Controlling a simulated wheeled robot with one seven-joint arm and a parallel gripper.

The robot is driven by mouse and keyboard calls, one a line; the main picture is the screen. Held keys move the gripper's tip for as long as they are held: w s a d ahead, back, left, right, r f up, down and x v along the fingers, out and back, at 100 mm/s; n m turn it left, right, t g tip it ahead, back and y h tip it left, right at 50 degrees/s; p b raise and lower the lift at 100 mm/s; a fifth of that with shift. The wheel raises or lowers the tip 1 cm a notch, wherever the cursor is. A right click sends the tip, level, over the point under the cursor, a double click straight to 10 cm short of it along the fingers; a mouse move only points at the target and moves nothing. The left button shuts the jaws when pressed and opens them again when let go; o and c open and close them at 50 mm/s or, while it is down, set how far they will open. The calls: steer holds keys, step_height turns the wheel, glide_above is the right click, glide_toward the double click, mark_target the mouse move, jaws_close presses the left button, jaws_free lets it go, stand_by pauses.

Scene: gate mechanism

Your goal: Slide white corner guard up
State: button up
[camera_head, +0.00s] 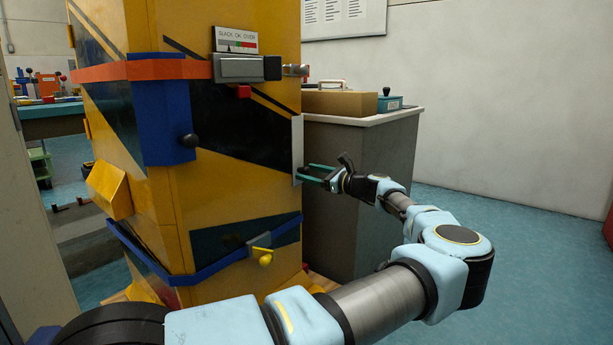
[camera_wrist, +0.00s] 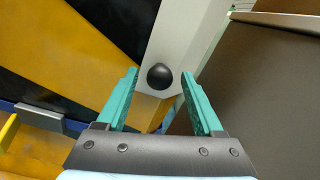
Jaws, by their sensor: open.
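The white corner guard (camera_head: 297,142) is an upright pale strip on the right edge of the yellow and black column. In the wrist view the guard (camera_wrist: 187,35) runs up from the centre, with a round black knob (camera_wrist: 160,76) near its lower end. My gripper (camera_head: 304,175) is at the lower end of the guard, coming from the right. Its teal fingers (camera_wrist: 160,80) are open, one on each side of the knob, with gaps between them and it. The knob is hard to make out in the head view.
A grey cabinet (camera_head: 355,150) stands close behind my gripper. Floor on the right is clear.

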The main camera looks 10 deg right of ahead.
steer(key=shift+w+a, duration=0.45)
steer(key=shift+w, duration=0.05)
jaws_close()
stand_by(0.3)
stand_by(0.8)
